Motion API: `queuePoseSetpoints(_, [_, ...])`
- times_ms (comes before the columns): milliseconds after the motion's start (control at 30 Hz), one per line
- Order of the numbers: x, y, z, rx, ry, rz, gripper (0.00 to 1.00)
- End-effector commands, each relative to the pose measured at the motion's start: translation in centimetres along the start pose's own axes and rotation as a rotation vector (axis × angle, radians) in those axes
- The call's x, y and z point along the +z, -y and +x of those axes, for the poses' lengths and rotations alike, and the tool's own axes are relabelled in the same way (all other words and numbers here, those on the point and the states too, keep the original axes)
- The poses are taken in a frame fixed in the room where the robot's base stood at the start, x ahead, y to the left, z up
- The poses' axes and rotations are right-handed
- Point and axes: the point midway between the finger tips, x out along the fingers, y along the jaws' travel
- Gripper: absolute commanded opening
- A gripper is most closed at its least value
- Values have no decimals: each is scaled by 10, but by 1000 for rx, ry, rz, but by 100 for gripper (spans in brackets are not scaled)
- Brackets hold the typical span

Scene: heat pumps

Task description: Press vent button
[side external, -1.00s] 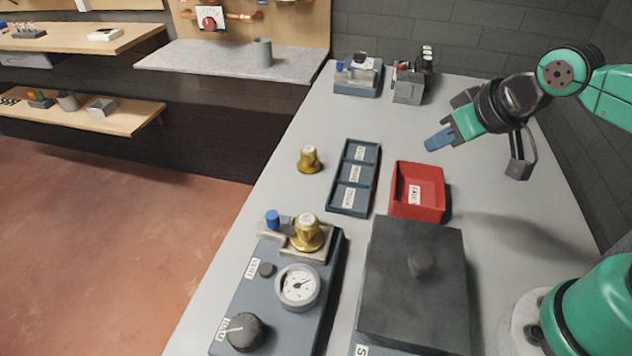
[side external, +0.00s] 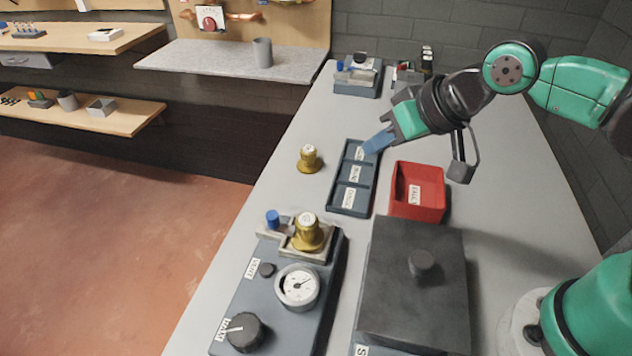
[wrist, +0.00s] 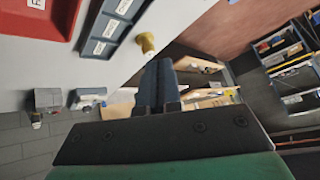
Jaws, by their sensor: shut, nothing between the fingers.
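The vent button is a small dark round button (side external: 267,270) beside a label reading VENT on the blue-grey panel box (side external: 250,305) at the front left of the table. A round white gauge (side external: 297,287) sits to its right and a dark knob (side external: 243,331) in front of it. My gripper (side external: 376,144) is shut and empty, in the air over the far end of the divided tray, well behind and to the right of the button. In the wrist view the shut blue fingers (wrist: 158,85) point away over the table edge; the button is not in that view.
A brass fitting (side external: 308,232) with a blue cap (side external: 272,219) stands on the panel's back end. Another brass piece (side external: 309,158) stands by the divided tray (side external: 349,210). A red bin (side external: 418,190) and a dark lidded box (side external: 410,300) lie to the right.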

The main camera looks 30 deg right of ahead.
Motion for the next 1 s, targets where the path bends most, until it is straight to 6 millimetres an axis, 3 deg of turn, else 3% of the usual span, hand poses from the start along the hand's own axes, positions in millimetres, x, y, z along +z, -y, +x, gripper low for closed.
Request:
queuePoseSetpoints(33, [-2, 24, 7, -58, 4, -2, 0])
queuePoseSetpoints(200, [2, 96, 22, -225, 33, 35, 0])
queuePoseSetpoints(400, [16, 149, 30, -341, 75, 66, 0])
queuePoseSetpoints(600, [21, 164, 31, -374, 91, 80, 0])
queuePoseSetpoints(1000, [23, 163, 35, -372, 91, 79, 0])
